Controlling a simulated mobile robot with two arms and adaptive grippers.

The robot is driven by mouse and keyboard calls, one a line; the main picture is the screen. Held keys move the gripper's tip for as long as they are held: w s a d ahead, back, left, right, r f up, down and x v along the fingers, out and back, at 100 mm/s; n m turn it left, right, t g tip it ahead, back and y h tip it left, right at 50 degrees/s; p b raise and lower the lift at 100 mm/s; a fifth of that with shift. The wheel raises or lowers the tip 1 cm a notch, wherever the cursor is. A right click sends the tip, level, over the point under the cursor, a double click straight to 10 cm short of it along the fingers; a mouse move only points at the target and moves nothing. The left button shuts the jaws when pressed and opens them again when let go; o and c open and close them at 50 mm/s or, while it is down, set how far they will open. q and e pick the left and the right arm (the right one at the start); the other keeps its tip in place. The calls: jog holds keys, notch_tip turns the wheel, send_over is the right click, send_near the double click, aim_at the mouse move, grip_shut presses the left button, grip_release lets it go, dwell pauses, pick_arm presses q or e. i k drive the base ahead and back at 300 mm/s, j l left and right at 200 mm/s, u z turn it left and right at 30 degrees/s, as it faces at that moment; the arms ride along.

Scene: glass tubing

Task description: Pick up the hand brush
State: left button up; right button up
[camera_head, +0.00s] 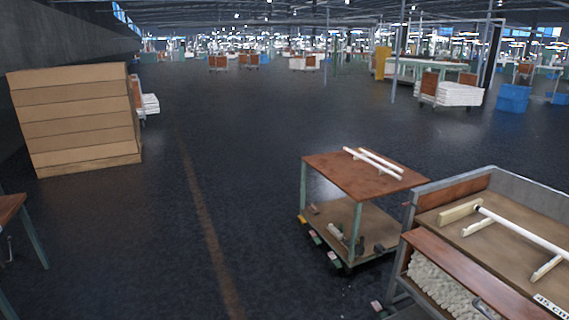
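I cannot make out a hand brush for certain. Several small items (338,233) lie on the lower shelf of a two-level trolley (337,174), too small to identify. One is pale and others are dark or reddish. Neither of my grippers is in view.
White tubes (374,161) lie on the trolley's brown top. A bench (440,250) with long white pieces and stacked tubing stands at the lower right. Stacked cardboard boxes (80,118) stand at left, a table corner (10,207) at lower left. The dark floor (240,150) between is clear.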

aim_at(313, 209)
jog(key=i+j+u, duration=0.1)
jog(key=i+u, duration=0.35)
jog(key=i, duration=1.55)
jog(key=i+z, duration=0.1)
jog(key=i, duration=0.55)
jog(key=i+j+z, duration=0.1)
jog(key=i, duration=0.6)
jog(key=i+j+z, duration=0.1)
jog(key=i+j, duration=0.15)
jog(key=i, duration=0.4)
